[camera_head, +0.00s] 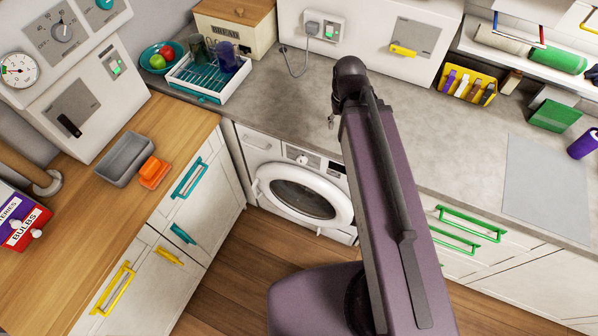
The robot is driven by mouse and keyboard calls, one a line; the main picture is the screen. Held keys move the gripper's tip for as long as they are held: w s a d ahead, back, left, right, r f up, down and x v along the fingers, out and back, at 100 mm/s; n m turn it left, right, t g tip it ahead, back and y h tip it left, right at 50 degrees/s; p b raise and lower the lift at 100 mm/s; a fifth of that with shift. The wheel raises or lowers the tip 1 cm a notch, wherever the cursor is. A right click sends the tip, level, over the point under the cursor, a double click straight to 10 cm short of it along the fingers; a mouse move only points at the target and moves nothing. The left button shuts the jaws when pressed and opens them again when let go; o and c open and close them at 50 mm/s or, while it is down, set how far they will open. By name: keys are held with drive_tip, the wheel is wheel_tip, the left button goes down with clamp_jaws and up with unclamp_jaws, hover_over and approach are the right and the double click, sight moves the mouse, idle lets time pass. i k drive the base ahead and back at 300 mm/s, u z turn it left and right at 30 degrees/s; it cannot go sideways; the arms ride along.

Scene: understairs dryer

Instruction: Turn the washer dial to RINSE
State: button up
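The white washer (262,185) stands under the grey counter in the corner, with its round door (303,195) facing into the room. My purple arm rises in front of the washer's right side and bends at a dark joint above the counter edge. My gripper cannot be made out; the arm hides what is behind it.
Left of the washer are cabinets with teal handles (190,178) and a wooden counter (65,240) holding a grey tray (125,158). Another dial (62,32) is on the left wall unit. A dish rack (205,95) stands on the counter. Wooden floor (245,250) is clear before the washer.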

sight(301, 159)
drive_tip(key=z, duration=0.05)
drive_tip(key=k, duration=0.85)
drive_tip(key=u, duration=0.65)
drive_tip(key=k, duration=0.45)
drive_tip(key=u, duration=0.15)
drive_tip(key=i, duration=0.5)
drive_tip(key=z, duration=0.05)
